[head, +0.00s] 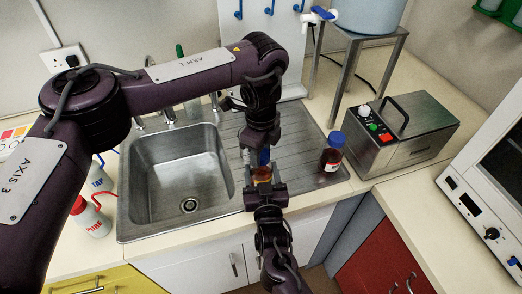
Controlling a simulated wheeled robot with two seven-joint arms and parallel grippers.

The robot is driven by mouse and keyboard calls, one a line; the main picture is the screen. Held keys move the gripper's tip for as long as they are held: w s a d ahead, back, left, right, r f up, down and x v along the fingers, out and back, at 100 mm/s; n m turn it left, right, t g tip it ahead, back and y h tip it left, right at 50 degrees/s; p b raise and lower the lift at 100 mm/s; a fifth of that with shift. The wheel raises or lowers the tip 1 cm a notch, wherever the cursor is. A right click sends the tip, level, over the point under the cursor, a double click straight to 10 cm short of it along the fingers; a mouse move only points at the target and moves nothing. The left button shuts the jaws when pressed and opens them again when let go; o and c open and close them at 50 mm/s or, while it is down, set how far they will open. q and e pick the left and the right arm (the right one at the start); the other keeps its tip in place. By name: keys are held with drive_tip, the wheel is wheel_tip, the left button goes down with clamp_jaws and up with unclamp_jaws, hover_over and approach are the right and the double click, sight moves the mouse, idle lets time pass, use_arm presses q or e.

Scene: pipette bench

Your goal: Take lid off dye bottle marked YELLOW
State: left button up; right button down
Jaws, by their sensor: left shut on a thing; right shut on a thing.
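A small bottle with amber-yellow contents (262,175) is between my two grippers over the front of the sink's drainer; no marking on it can be read. A blue lid (264,157) shows just above it. My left gripper (257,156) comes down from above and is shut on the blue lid. My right gripper (265,190) comes up from the front and is shut on the bottle's body. The grippers hide much of both, so I cannot tell whether lid and bottle touch.
A dark red bottle with a blue lid (331,152) stands on the drainer (305,135) to the right. The sink basin (180,165) is empty at left. A metal box with a handle (405,130) stands right, and a red-capped white bottle (90,218) at left.

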use_arm(q)
drive_tip(key=n, duration=0.6)
drive_tip(key=shift+w+a+r+n, duration=0.1)
drive_tip(key=shift+w+n, duration=0.1)
drive_tip(key=shift+n, duration=0.2)
drive_tip(key=n, duration=1.2)
drive_tip(key=shift+n, duration=0.4)
drive_tip(key=n, duration=0.6)
drive_tip(key=o, duration=1.1)
drive_tip(key=shift+s, duration=0.15)
